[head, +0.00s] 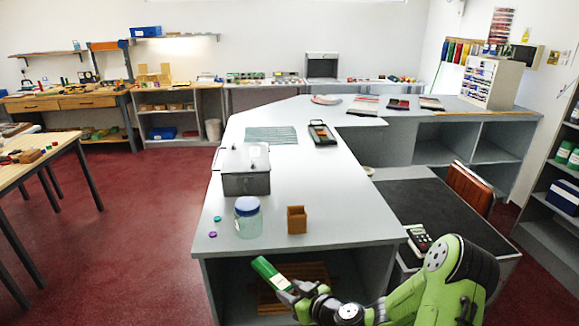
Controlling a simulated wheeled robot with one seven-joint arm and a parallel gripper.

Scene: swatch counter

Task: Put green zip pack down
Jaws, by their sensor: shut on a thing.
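The green zip pack (270,272) is a long green piece with a pale end, held tilted in front of the counter's near edge, below the level of the top. My gripper (287,290) is shut on its lower right end. My green and black arm reaches in from the lower right. The grey counter top (275,216) lies just beyond and above the pack. The pack hides part of the open shelf space under the counter.
A glass jar with a blue lid (247,220), a small brown box (297,220) and a grey bin (246,180) stand on the counter. Small green and purple discs lie at its left edge. A calculator (419,240) lies on the dark lower desk. The counter's middle is clear.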

